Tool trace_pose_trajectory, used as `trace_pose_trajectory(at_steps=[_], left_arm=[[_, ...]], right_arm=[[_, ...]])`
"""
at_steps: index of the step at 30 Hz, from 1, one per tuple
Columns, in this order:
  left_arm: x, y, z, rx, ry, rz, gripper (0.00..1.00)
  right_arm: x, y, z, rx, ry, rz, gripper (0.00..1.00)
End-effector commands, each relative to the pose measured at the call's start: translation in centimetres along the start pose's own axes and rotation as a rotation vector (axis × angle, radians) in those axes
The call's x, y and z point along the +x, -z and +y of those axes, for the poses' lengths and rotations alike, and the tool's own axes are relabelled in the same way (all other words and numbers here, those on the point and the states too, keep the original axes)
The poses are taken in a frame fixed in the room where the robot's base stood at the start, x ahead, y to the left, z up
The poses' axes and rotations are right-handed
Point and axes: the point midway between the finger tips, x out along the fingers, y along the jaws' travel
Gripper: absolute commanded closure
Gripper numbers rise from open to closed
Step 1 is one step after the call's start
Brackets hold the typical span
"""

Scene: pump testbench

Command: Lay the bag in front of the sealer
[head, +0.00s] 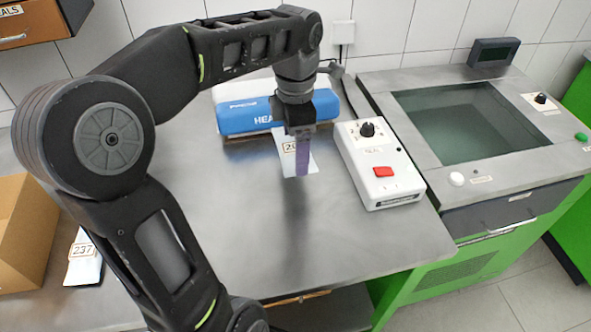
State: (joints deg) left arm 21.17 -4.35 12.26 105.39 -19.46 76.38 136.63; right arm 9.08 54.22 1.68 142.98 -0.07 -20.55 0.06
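A pale bag (311,167) with a tan number label (289,147) is in front of the blue and white heat sealer (245,116), at the back of the steel bench. My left gripper (303,158) points down right at this bag, and its purple-tinted finger covers part of the bag and label. The second finger is hidden, so I cannot tell whether the gripper is shut on the bag. Whether the bag lies on the bench or hangs just above it is also unclear. My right gripper is not in view.
A white control box (378,178) with a black knob and red switch stands right of the bag. A second bag labelled 237 (85,266) lies at the left, beside a cardboard box (22,230). A glass-topped machine (470,122) stands at the right. The bench front is clear.

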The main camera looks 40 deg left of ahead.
Motion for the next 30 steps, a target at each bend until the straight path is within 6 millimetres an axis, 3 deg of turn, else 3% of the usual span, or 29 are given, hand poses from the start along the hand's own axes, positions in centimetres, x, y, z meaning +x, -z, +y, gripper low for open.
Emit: trace_pose_trajectory(at_steps=[3, 6, 16, 24, 30], left_arm=[[2.1, 0.1, -0.1, -0.001, 0.003, 0.002, 0.67], [3.0, 0.0, 0.0, -0.001, 0.001, 0.001, 0.67], [3.3, 0.0, 0.0, 0.0, 0.001, 0.001, 0.67], [6.6, 0.1, 0.0, 0.0, 0.002, 0.002, 0.67], [6.8, 0.0, 0.0, 0.0, 0.0, 0.0, 0.67]], right_arm=[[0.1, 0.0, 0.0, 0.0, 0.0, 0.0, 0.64], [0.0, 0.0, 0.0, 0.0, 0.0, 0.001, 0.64], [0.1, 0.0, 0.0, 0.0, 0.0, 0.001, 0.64], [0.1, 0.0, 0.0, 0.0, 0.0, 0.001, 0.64], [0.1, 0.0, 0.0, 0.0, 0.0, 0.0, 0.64]])
